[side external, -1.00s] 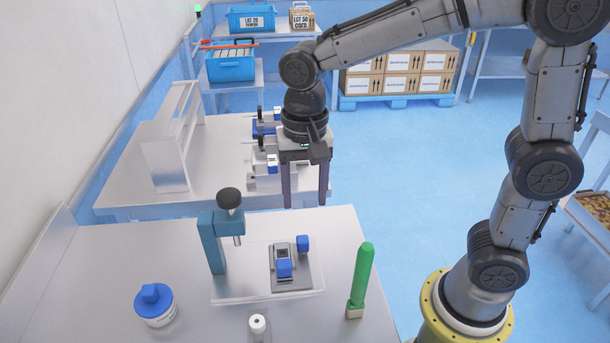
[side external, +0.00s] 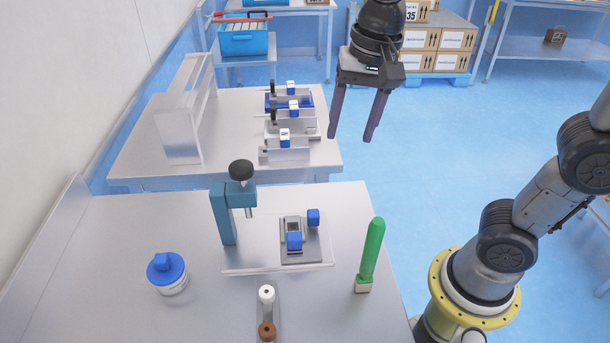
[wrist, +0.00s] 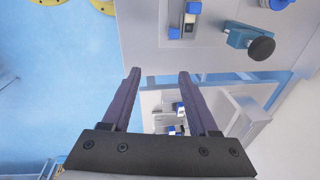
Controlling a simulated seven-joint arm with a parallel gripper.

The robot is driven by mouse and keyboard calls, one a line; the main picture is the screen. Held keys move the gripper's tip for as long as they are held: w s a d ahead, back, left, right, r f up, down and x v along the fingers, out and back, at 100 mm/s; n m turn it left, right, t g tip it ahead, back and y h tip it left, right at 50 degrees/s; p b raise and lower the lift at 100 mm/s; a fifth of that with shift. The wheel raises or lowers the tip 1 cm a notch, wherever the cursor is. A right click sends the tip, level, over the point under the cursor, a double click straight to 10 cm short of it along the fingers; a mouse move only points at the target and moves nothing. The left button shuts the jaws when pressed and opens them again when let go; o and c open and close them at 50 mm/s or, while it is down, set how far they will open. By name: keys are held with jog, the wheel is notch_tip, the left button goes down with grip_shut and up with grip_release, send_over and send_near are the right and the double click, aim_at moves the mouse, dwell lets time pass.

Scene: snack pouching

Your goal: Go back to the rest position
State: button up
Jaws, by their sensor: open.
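My gripper (side external: 351,138) is in the upper right of the side view, raised above the blue floor and to the right of the back table. Its two dark fingers are apart with nothing between them. In the wrist view, the open fingers (wrist: 158,72) point over the gap between the two tables. No rest position marker shows in either view.
The front table (side external: 130,235) holds a teal press (side external: 224,213), a grey fixture with blue blocks (side external: 300,240), a green upright piece (side external: 371,252) and a blue-lidded jar (side external: 167,273). The back table (side external: 235,125) holds several small fixtures. Floor around my gripper is clear.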

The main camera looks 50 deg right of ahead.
jog(key=s+d+f+n+t, duration=0.4)
jog(key=s+d+n, duration=0.1)
jog(key=s+n, duration=0.5)
jog(key=shift+s+d+f, duration=0.2)
jog(key=shift+s+d, duration=0.05)
jog(key=shift+s, duration=0.35)
dwell(1.2)
